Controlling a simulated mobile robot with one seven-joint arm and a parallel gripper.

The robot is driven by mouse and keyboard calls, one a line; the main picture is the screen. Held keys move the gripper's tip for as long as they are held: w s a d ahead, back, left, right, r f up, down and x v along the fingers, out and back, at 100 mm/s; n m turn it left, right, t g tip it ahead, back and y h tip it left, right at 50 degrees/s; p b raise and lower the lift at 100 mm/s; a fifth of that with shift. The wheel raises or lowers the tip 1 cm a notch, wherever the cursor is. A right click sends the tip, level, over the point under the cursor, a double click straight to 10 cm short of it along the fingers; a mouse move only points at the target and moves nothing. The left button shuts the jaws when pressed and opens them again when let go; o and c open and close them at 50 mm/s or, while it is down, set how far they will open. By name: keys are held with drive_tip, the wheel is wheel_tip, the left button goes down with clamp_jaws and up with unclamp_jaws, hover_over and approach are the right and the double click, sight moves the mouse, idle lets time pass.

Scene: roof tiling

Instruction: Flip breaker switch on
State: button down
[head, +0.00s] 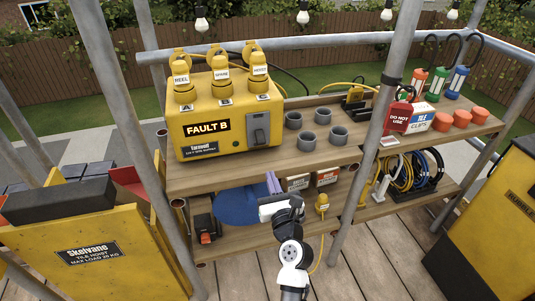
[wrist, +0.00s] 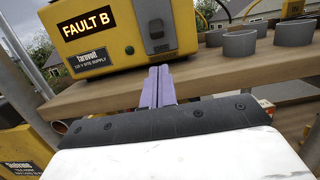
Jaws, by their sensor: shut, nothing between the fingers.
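The breaker switch (head: 258,130) is a grey panel with a dark lever on the right of the front of the yellow supply box (head: 215,150). The box has a lit "FAULT B" display (head: 207,128). In the wrist view the switch (wrist: 155,28) is at the top centre, cut by the frame's top edge; I cannot tell its setting. My gripper (head: 272,182) is below the box, in front of the shelf. Its lavender fingers are shut and empty. In the wrist view the fingertips (wrist: 160,68) appear just below the switch, apart from it.
Yellow plugs (head: 222,66) labelled reel, spare and another stand in the box's top sockets A, B and C. Several grey cups (head: 322,141) stand right of the box. The wooden shelf edge (head: 290,170) is close to my gripper. A scaffold pole (head: 375,140) stands to the right.

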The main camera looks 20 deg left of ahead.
sight(260, 137)
drive_tip(key=p+x, duration=0.2)
drive_tip(key=x, duration=0.8)
drive_tip(key=shift+a, duration=0.1)
idle(0.4)
drive_tip(key=shift+r, duration=0.15)
drive_tip(key=shift+s+r, duration=0.1)
drive_tip(key=shift+s, duration=0.05)
drive_tip(key=shift+p, duration=0.3)
